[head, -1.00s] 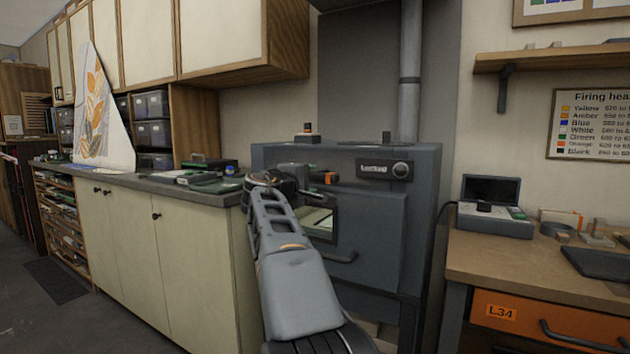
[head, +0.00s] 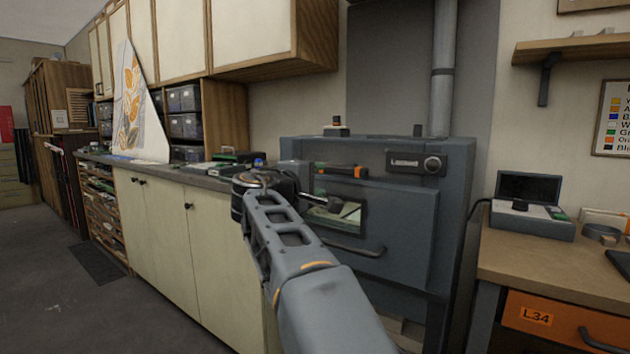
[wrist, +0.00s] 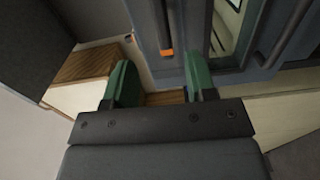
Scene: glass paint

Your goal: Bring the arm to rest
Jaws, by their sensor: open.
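My arm (head: 290,250) reaches forward and bends at a dark joint in front of the grey kiln (head: 440,215). In the wrist view, the two green fingers of my gripper (wrist: 159,82) stand wide apart with nothing held between them. Beyond them are the kiln front and a black handle with an orange end (wrist: 167,52). In the head view, the end of my arm is small and partly hidden by the bent joint, in front of the kiln window. I cannot tell the exact gap to the kiln.
A counter (head: 215,180) with cabinets below stands left of the kiln, holding small items and a leaning patterned panel (head: 135,105). A workbench (head: 590,265) with an open-lidded case (head: 530,200) stands at right. Open floor (head: 60,310) lies at left.

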